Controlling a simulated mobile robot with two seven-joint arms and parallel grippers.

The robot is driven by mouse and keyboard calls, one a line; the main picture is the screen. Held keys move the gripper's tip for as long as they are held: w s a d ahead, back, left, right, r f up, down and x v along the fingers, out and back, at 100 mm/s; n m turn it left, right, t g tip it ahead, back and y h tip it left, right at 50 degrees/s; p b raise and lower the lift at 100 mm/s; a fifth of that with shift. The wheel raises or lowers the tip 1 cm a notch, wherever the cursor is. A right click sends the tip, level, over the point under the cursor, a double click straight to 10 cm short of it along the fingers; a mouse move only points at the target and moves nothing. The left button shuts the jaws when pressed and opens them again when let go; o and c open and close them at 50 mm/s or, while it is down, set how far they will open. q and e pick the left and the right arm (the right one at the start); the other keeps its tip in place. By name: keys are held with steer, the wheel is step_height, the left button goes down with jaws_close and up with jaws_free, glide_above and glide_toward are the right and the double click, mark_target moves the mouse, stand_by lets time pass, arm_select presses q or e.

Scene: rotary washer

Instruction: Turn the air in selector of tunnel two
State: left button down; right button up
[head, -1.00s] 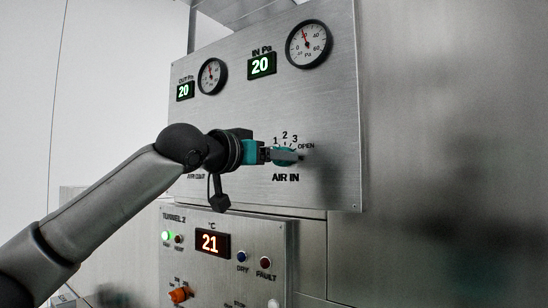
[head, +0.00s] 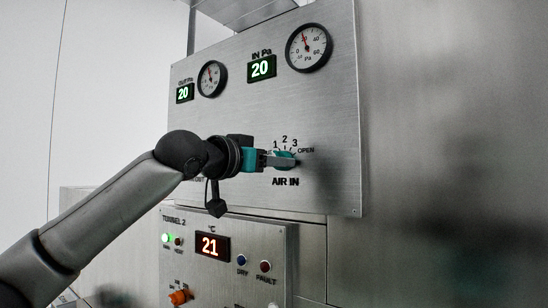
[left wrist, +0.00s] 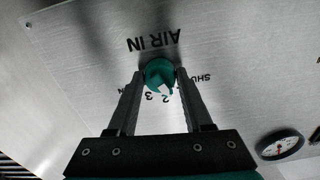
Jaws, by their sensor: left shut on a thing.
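The air in selector (head: 287,159) is a teal knob on the upper steel panel, above the label AIR IN, with the marks 1, 2, 3 and OPEN around its top. My left gripper (head: 279,160) reaches it from the left and is shut on it. In the left wrist view the teal selector (left wrist: 158,73) sits between the two fingertips of my left gripper (left wrist: 160,76), with the lettering upside down. The fingers partly hide the knob and some marks. My right gripper is in neither view.
Two round gauges (head: 309,47) and two green displays (head: 262,67), both reading 20, are higher on the panel. Below is the TUNNEL 2 panel (head: 265,240) with a red display (head: 212,246) reading 21 and an orange knob (head: 179,297). Bare steel wall lies to the right.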

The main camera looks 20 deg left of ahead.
arm_select(q)
steer(key=shift+a+m+p, duration=0.1)
steer(key=shift+m+p, duration=2.4)
steer(key=shift+p, duration=0.15)
steer(key=shift+c, duration=1.6)
jaws_free()
